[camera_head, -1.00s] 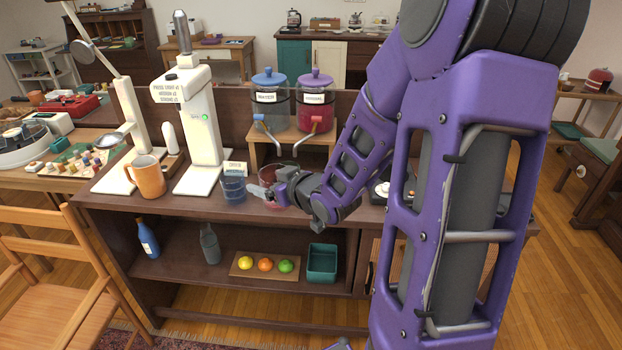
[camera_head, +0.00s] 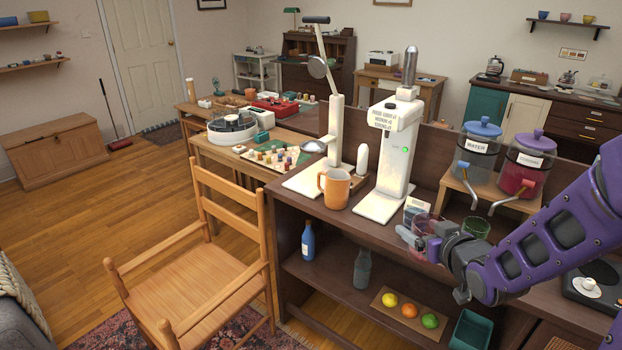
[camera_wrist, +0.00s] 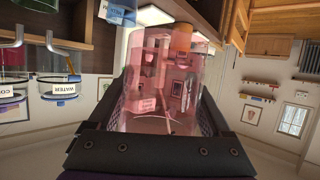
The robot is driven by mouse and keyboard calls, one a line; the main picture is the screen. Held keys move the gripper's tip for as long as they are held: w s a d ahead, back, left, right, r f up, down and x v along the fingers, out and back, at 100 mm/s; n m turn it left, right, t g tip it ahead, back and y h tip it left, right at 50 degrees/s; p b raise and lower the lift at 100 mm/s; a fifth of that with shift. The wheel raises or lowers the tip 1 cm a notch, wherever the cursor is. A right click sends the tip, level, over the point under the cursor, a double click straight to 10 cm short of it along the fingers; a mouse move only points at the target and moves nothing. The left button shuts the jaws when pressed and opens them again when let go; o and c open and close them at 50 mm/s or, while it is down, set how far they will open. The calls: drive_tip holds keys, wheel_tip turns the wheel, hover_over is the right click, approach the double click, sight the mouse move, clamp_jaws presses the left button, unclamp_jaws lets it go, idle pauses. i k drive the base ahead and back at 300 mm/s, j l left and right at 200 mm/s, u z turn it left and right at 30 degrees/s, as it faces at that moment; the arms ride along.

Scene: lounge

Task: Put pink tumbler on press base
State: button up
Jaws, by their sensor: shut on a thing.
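The pink tumbler (camera_head: 428,222) is clear pink and held in my gripper (camera_head: 418,240), near the front of the dark counter. In the wrist view the tumbler (camera_wrist: 160,75) fills the space between the two dark fingers (camera_wrist: 155,115), which are shut on it.
An orange mug (camera_head: 336,190) stands left of the press base. A green-tinted glass (camera_head: 477,229) is right of the tumbler, below the water dispenser (camera_head: 477,150) and red cordial dispenser (camera_head: 523,165). A wooden chair (camera_head: 195,270) is in front at left.

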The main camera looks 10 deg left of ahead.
sight(312, 180)
drive_tip(key=i+j+z, duration=0.15)
drive_tip(key=j, duration=0.35)
drive_tip(key=i+j+z, duration=0.15)
drive_tip(key=j, duration=0.35)
drive_tip(key=j+z, duration=0.1)
drive_tip(key=j, duration=0.45)
drive_tip(key=i+j+z, duration=0.15)
drive_tip(key=j, duration=0.35)
drive_tip(key=i, duration=0.45)
